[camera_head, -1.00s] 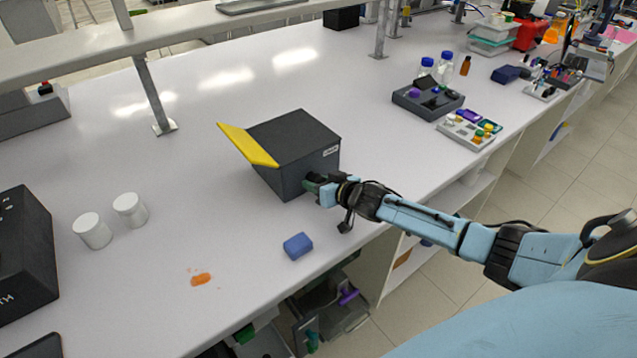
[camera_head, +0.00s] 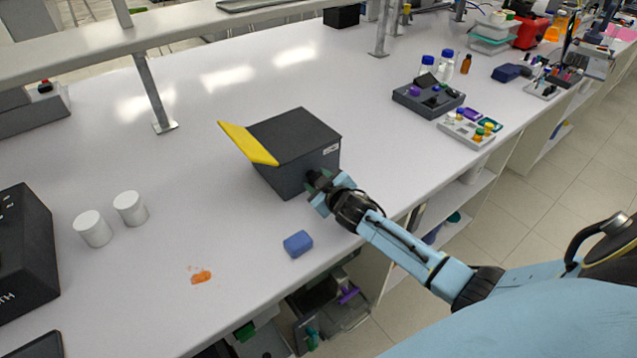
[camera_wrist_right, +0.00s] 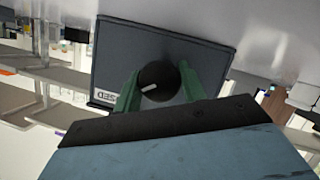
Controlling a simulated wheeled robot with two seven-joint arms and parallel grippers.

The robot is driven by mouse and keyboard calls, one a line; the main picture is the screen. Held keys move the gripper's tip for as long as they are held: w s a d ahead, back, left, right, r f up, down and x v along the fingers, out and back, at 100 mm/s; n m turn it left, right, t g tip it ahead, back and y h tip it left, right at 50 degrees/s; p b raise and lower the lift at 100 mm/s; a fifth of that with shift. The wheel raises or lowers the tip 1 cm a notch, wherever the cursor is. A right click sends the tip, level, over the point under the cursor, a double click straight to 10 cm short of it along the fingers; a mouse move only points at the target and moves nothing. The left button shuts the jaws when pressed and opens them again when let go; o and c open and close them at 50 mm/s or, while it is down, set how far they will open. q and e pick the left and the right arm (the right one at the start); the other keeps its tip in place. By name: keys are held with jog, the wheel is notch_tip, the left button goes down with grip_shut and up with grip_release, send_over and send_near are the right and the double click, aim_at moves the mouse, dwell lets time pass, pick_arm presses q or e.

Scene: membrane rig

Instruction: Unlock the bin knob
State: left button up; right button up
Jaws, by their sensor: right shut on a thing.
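The bin (camera_head: 290,140) is a dark grey box with a yellow flap (camera_head: 248,144) on its left side, standing on the white bench. Its front face fills much of the right wrist view (camera_wrist_right: 190,58), with a partly hidden label (camera_wrist_right: 106,96) on it. The round black knob (camera_wrist_right: 158,82) with a white mark sits on that face. My right gripper (camera_head: 318,184) is at the bin's front face; in the right wrist view its green fingers (camera_wrist_right: 158,88) are shut on the knob, one on each side. My left gripper is out of view.
A blue sponge-like block (camera_head: 298,244) and an orange stain (camera_head: 201,277) lie in front of the bin. Two white jars (camera_head: 112,220) and a black box (camera_head: 22,255) stand at left. A dark tray (camera_head: 428,97) and bottles stand at right.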

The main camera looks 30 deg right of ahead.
jog(key=n+b, duration=0.1)
jog(key=n+h+b, duration=0.1)
jog(key=shift+f+n+h+b, duration=0.25)
jog(key=shift+n+h+b, duration=0.05)
jog(key=shift+b, duration=0.05)
jog(key=n+h+b, duration=0.1)
jog(key=n+b, duration=0.1)
jog(key=n+t+b, duration=0.1)
jog(key=b, duration=0.2)
jog(key=shift+n+t+h, duration=0.3)
jog(key=shift+n+h, duration=0.1)
jog(key=shift+a+r+n+t+h+b, duration=0.1)
jog(key=shift+n+t+h+b, duration=0.25)
jog(key=shift+n+b, duration=0.5)
jog(key=o, duration=1)
jog(key=shift+s, duration=0.1)
jog(key=v, duration=1.3)
jog(key=shift+s, duration=0.15)
